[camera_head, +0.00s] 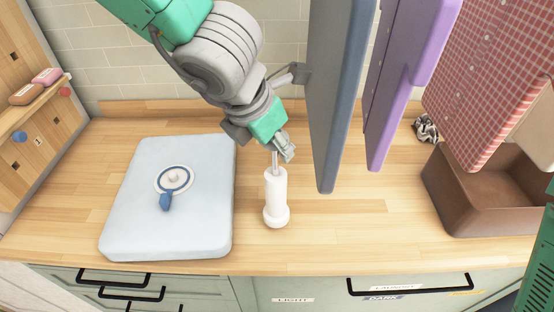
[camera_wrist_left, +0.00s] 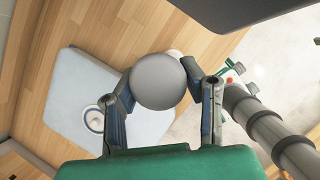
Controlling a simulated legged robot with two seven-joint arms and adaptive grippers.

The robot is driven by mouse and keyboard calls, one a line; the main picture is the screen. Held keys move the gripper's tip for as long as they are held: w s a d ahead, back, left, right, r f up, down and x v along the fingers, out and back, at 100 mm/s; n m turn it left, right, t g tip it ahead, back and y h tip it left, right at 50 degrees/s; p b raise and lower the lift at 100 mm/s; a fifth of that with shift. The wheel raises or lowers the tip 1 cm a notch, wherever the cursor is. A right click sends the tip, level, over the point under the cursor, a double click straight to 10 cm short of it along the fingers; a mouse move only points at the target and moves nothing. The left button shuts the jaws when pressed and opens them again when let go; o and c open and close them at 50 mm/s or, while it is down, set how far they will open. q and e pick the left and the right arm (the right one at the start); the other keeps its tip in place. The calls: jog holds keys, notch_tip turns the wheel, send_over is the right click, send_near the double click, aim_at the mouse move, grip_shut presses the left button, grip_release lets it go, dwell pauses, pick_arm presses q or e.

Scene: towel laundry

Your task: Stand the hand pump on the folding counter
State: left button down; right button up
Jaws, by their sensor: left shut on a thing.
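The white hand pump (camera_head: 275,197) is upright at the middle of the wooden folding counter (camera_head: 70,212), with a thin rod at its top and a wider foot below. I cannot tell whether its foot touches the wood. My left gripper (camera_head: 281,150) is above it, shut on its top end. In the left wrist view the fingers close around a round grey knob (camera_wrist_left: 160,82), which hides most of the pump below. My right gripper is out of view.
A pale blue flat bag (camera_head: 130,220) with a round valve (camera_head: 174,179) lies left of the pump. Hanging blue-grey (camera_head: 336,90) and purple (camera_head: 400,90) cloths stand close on the right. A brown bin (camera_head: 465,195) is at the far right. The front counter edge is near.

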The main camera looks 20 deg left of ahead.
aim_at(281, 169)
pick_arm(q)
notch_tip(281, 169, down, 3)
jog(key=shift+s+r+b, duration=0.1)
jog(key=shift+r+b, duration=0.05)
jog(key=shift+b, duration=0.4)
jog(key=shift+d+f, duration=0.15)
jog(key=shift+f, duration=0.05)
jog(key=shift+d+r, duration=0.1)
jog(key=shift+d, duration=0.3)
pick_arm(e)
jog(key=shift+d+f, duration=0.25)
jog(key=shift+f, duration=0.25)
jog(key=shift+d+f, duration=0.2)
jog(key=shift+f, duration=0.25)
pick_arm(q)
jog(key=c, duration=1.3)
grip_release()
jog(key=shift+a+f, duration=0.1)
jog(key=shift+f, duration=0.1)
jog(key=o, duration=0.3)
jog(key=shift+a, duration=0.4)
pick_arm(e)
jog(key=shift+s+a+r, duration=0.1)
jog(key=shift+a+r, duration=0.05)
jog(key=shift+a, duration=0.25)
